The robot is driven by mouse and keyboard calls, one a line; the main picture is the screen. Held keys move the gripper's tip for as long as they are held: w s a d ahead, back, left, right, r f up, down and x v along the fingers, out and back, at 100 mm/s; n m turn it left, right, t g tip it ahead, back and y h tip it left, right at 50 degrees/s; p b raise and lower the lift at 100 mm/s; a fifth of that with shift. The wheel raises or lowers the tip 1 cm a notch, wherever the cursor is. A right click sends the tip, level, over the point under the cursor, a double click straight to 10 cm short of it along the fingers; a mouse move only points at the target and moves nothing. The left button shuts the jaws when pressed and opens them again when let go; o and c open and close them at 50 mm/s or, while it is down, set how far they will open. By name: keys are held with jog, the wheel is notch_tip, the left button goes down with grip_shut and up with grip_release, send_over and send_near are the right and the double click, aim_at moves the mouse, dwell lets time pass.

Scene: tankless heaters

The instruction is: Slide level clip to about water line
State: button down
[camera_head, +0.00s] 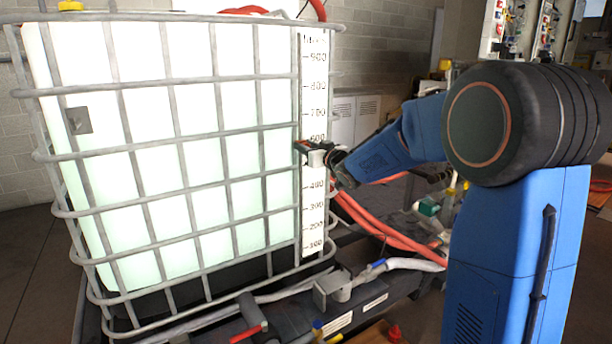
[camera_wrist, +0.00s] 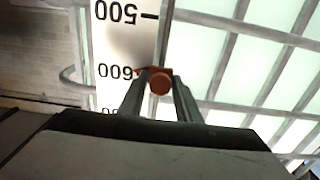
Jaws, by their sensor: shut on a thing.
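The level clip (camera_wrist: 160,83) is a small orange-red piece at the scale, seen between my gripper's fingers in the wrist view. In the head view the red clip (camera_head: 301,146) is partly hidden by my gripper (camera_head: 312,154). My gripper (camera_wrist: 162,92) is shut on it. The white scale strip (camera_head: 314,90) runs upright along the tank's right edge, with numbers rising upward. The clip is near the 600 mark, a little below it in the head view. The caged white tank (camera_head: 150,112) looks faintly greenish lower down; its exact water line is hard to make out.
Grey cage bars (camera_head: 178,136) surround the tank close to my gripper. Red hoses (camera_head: 375,225) and a pale pipe (camera_head: 415,264) lie low at the right. A grey cabinet (camera_head: 357,112) stands behind. A red-handled valve (camera_head: 250,332) is at the front bottom.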

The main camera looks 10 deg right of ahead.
notch_tip(320, 180, up, 14)
dwell(0.5)
jog(key=c, duration=1.5)
grip_release()
jog(key=v, duration=1.7)
jog(key=shift+s, duration=0.15)
